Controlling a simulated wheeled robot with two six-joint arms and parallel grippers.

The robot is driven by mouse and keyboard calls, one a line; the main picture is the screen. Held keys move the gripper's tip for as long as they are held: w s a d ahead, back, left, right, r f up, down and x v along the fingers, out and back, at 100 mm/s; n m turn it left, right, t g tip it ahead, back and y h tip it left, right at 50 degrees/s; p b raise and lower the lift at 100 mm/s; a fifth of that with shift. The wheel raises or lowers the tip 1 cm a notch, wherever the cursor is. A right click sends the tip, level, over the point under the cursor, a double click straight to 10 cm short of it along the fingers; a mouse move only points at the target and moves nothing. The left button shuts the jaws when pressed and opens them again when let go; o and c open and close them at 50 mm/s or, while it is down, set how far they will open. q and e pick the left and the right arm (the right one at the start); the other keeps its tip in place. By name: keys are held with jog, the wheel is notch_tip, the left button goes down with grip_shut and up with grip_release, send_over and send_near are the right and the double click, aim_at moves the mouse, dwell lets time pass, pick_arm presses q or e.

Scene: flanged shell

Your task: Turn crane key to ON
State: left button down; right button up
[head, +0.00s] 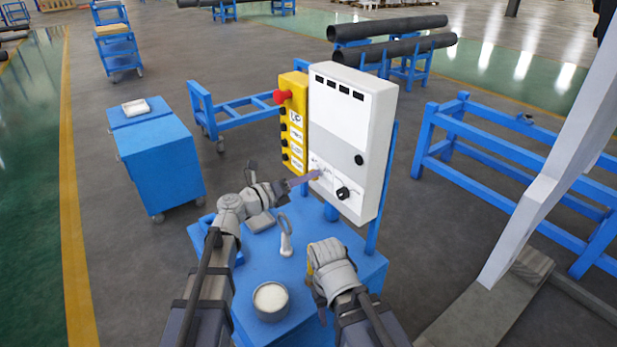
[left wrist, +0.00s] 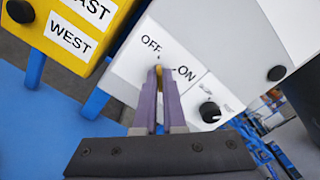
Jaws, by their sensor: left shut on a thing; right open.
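The grey-white control box (head: 352,115) stands upright on the blue cart, with the crane key in its lower left front. In the left wrist view, a brass-coloured sliver of the key (left wrist: 158,71) shows between my purple fingertips. My left gripper (left wrist: 159,72) is shut on it, against the panel (left wrist: 195,78); the gripper also shows in the head view (head: 313,177). The OFF label lies up and left of the fingertips, the ON label to their right. The fingers hide most of the key, so its exact angle is unclear. My right gripper (head: 316,290) is open, low over the cart.
A black knob (left wrist: 209,112) sits right of the key. A yellow button box (head: 293,125) with a red stop button adjoins the panel's left. The blue cart top (head: 262,255) holds a round container (head: 270,300) and a pale-handled tool (head: 286,240).

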pick_arm(q)
jog(key=shift+m, duration=8.8)
jog(key=c, duration=1)
grip_release()
jog(key=shift+s, duration=0.1)
